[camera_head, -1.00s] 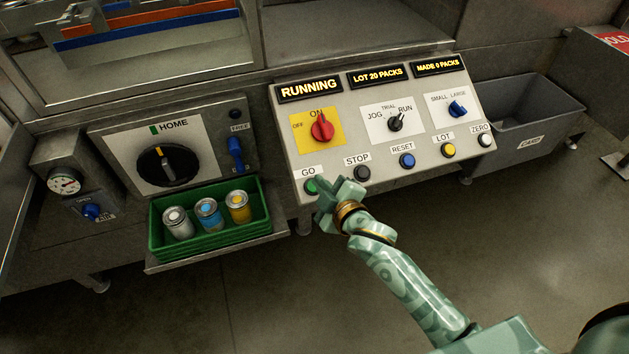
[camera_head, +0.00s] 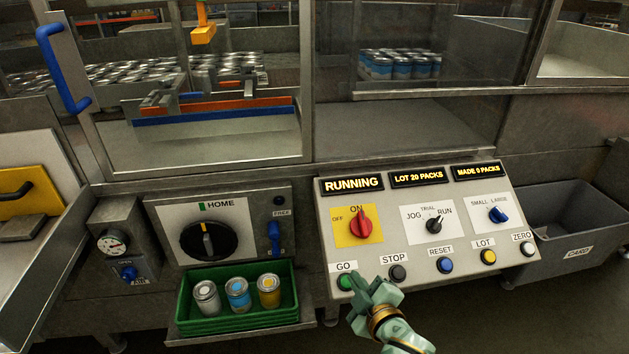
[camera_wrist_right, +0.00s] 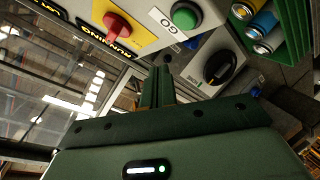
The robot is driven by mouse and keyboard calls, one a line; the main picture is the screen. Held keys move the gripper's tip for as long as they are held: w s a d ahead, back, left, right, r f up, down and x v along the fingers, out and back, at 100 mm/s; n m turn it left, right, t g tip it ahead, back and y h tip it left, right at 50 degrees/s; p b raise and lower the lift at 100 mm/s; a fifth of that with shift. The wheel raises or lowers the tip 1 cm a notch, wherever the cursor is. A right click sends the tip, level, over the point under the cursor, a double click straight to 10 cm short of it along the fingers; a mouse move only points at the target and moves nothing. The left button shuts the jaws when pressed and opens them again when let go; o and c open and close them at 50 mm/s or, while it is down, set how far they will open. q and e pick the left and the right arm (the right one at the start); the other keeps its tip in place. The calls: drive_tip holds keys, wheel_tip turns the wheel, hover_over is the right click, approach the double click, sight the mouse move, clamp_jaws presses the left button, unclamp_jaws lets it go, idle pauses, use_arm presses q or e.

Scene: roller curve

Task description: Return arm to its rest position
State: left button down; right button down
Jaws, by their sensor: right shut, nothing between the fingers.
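My right gripper (camera_head: 366,294) is shut and empty. It is in front of the lower left part of the control panel (camera_head: 385,207), just below and right of the green GO button (camera_head: 346,282). In the right wrist view the shut fingers (camera_wrist_right: 158,84) point toward the panel, and the GO button (camera_wrist_right: 186,16) shows beyond their tips with a gap. My right forearm comes up from the bottom edge in the head view. The panel displays read RUNNING, LOT 20 PACKS and MADE 0 PACKS. My left gripper is not in view.
A green tray (camera_head: 238,322) with several small cans stands left of my right gripper, under the HOME dial (camera_head: 208,241). A grey CARD bin (camera_head: 575,225) is at the right. A glazed machine with a blue handle (camera_head: 62,68) is behind. Open floor lies in front.

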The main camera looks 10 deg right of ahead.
drive_tip(key=s+d+f+m+g+h, duration=0.1)
drive_tip(key=s+d+f+m+g, duration=0.1)
drive_tip(key=s+f, duration=0.5)
drive_tip(key=s+d+f+m+g, duration=0.2)
drive_tip(key=s+f, duration=0.1)
drive_tip(key=f, duration=0.8)
drive_tip(key=s+d+f+m+g+h, duration=0.1)
drive_tip(key=s+d+f+m+g, duration=0.3)
drive_tip(key=f, duration=0.6)
drive_tip(key=s+f+g, duration=0.2)
drive_tip(key=s+f, duration=0.2)
drive_tip(key=s, duration=0.8)
drive_tip(key=s+d+f+g, duration=0.1)
drive_tip(key=s+f, duration=0.3)
drive_tip(key=s, duration=0.8)
drive_tip(key=s+f+g, duration=0.3)
drive_tip(key=s+f, duration=0.1)
drive_tip(key=s, duration=0.8)
drive_tip(key=shift+s+d+f+h, duration=0.2)
drive_tip(key=shift+d+h, duration=0.15)
drive_tip(key=shift+h, duration=0.05)
